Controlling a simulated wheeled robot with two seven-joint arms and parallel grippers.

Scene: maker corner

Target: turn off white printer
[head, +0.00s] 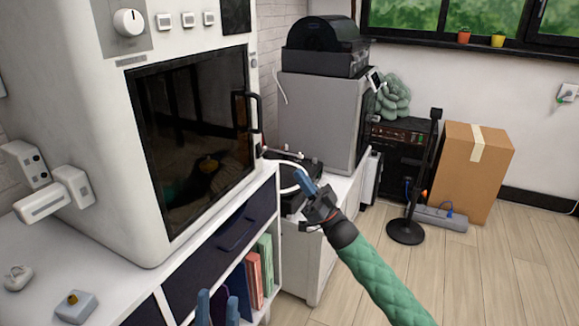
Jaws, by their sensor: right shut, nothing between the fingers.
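A large white printer (80,100) fills the left of the head view, on a white cabinet. It has a round white dial (128,22), several small white buttons (188,19) and a dark glass door (190,140) that is closed, with a black handle at its right edge. My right gripper (303,182) is shut and empty, to the right of the printer and beyond the cabinet's right end, apart from the printer. My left gripper (217,308) shows only its two blue fingertips at the bottom edge, spread apart, in front of the cabinet.
A grey-white machine (320,110) with a black unit on top stands behind. A cardboard box (470,170), a black stand (405,231) and a power strip (440,217) are on the floor. Small white items lie on the cabinet top (40,270). Floor at right is clear.

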